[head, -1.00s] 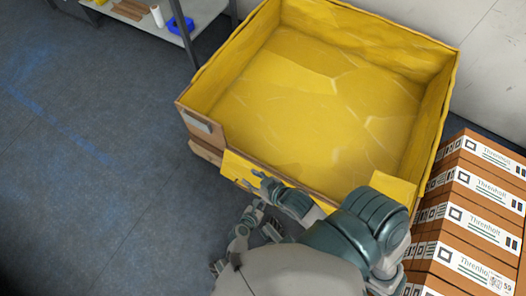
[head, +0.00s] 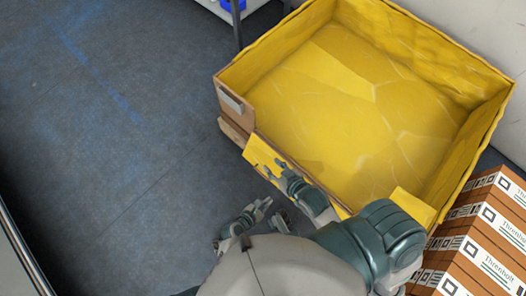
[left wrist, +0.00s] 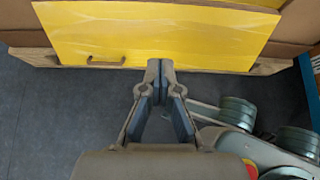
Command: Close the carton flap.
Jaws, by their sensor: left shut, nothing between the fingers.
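The carton (head: 365,95) is a large open box lined in creased yellow, and it looks empty. Its yellow front flap (head: 257,152) hangs folded outward over the near side. The flap also fills the top of the left wrist view (left wrist: 190,35), with a small brown handle-like piece at its lower left. My left gripper (head: 264,204) is below the flap, outside the carton; in the left wrist view its fingertips (left wrist: 160,66) are together and empty at the flap's lower edge. My right gripper (head: 272,167) is in front of the flap, overlapping it in the picture; contact is unclear.
Brown boxes with white printed labels (head: 488,262) are stacked right of the carton. A shelf with a blue item (head: 232,4) stands at the top. A pale wall is behind the carton. The dark floor (head: 120,140) at left is clear.

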